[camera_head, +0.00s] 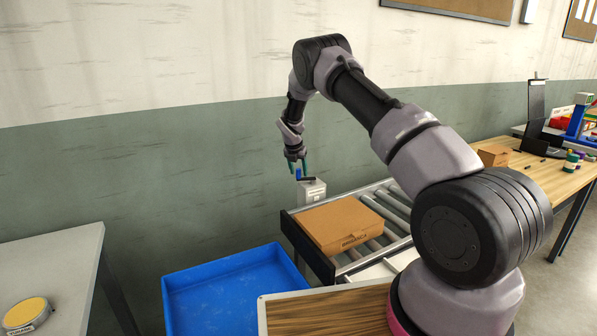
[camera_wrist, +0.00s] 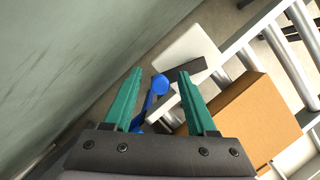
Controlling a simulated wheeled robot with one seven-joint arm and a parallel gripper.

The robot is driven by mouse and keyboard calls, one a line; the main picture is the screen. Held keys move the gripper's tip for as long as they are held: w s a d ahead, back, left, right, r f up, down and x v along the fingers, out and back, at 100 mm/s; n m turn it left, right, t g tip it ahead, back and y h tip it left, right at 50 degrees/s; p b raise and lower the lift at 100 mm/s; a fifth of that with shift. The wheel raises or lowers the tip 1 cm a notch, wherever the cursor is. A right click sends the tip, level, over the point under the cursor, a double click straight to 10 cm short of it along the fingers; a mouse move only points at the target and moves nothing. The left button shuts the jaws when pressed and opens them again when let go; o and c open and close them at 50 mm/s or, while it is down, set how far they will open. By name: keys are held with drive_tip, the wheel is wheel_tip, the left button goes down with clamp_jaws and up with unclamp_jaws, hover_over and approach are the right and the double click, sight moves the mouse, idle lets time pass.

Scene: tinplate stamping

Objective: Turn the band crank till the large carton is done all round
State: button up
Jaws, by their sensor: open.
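The large carton (camera_head: 345,222) is brown and lies flat on a roller conveyor; it also shows at the right of the wrist view (camera_wrist: 242,118). A pale box (camera_head: 313,194) stands at the conveyor's far left end. On it is the band crank, with a dark arm (camera_head: 307,179) and a blue handle (camera_head: 298,174). My gripper (camera_head: 298,165) points down at the handle, its green fingers open. In the wrist view the blue knob (camera_wrist: 160,85) appears between the fingertips. I cannot tell whether the fingers reach around it or touch it.
A blue bin (camera_head: 225,292) stands left of the conveyor (camera_head: 398,208). A smaller carton (camera_head: 494,155) sits on the wooden table behind. The wall is close beside the crank.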

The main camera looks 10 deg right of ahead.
clamp_jaws()
idle(1.3)
